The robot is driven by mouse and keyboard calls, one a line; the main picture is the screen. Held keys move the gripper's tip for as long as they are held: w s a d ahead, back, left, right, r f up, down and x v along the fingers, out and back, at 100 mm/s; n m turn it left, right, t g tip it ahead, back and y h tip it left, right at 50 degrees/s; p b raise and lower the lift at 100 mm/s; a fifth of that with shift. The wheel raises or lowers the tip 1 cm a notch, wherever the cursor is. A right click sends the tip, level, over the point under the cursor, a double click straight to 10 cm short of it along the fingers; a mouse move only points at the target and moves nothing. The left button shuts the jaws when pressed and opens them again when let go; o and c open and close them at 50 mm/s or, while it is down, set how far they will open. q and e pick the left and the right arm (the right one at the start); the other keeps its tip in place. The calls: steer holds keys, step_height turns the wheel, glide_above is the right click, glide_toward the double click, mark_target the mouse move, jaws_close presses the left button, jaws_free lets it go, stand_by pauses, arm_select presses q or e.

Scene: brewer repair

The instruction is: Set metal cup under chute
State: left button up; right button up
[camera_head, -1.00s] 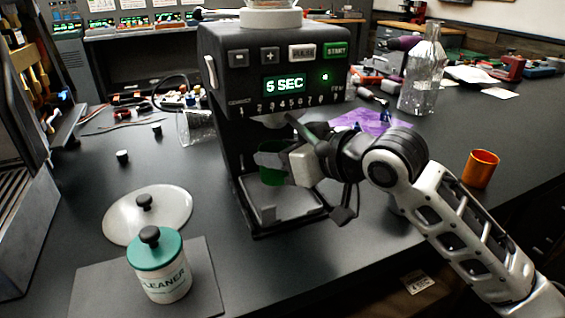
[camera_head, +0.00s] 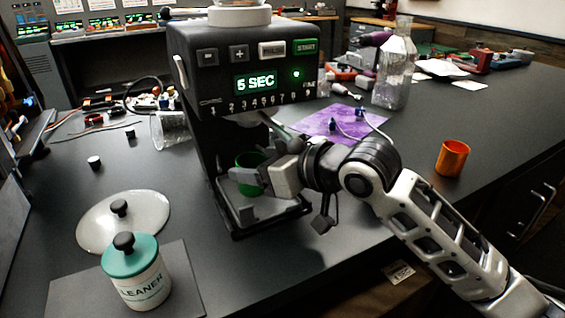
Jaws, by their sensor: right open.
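A green cup (camera_head: 249,176) is inside the brewer (camera_head: 255,85), below its chute (camera_head: 247,119) and above the drip tray area. Whether its base rests flat is partly hidden by my gripper. My right gripper (camera_head: 268,172) is open at the cup's right side, close to it; I cannot tell if a finger still touches it. An orange metallic cup (camera_head: 452,158) stands upright on the counter at the right, away from my arm. My left gripper is not in view.
The counter around the orange cup is clear.

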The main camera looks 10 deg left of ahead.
steer(key=v, duration=1.1)
steer(key=shift+s+d, duration=0.15)
steer(key=shift+d, duration=0.05)
